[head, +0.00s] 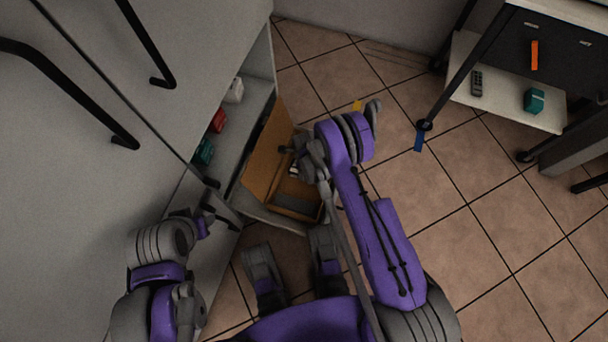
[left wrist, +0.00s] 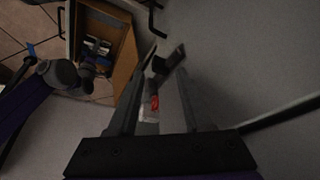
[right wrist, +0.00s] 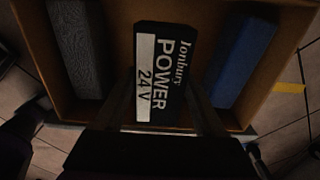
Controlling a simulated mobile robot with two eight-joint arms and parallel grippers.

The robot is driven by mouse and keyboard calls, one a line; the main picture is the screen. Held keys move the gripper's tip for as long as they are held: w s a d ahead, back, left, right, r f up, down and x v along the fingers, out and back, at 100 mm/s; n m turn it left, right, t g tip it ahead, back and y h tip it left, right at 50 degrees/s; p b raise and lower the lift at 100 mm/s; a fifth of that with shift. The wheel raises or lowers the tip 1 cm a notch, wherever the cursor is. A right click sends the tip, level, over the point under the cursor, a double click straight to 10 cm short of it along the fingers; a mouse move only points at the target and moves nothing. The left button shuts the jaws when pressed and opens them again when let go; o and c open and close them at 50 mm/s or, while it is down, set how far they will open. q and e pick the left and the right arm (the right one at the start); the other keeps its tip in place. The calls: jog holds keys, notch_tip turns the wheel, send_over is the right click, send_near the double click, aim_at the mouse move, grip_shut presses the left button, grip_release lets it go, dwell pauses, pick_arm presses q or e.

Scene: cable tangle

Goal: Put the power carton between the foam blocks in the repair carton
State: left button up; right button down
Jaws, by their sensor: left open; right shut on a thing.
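The repair carton is an open brown cardboard box (head: 263,160) standing low beside the open cabinet. It also shows in the left wrist view (left wrist: 125,72). In the right wrist view a grey foam block (right wrist: 78,45) lies along its left side and a blue foam block (right wrist: 243,60) along its right side. The black and white power carton (right wrist: 161,75) is between my right gripper's fingers (right wrist: 165,112), lined up over the gap between the blocks. Its exact height is unclear. My right gripper is shut on it. My left gripper (left wrist: 158,105) is open near the cabinet door.
The cabinet shelf holds a white item (head: 234,91), a red item (head: 217,121) and a teal item (head: 204,152). A cart shelf (head: 510,108) at right bears a remote and a teal box.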

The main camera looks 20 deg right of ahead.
jog(key=shift+f+b, duration=0.85)
jog(key=shift+f, duration=2.75)
jog(key=shift+f, duration=0.15)
grip_release()
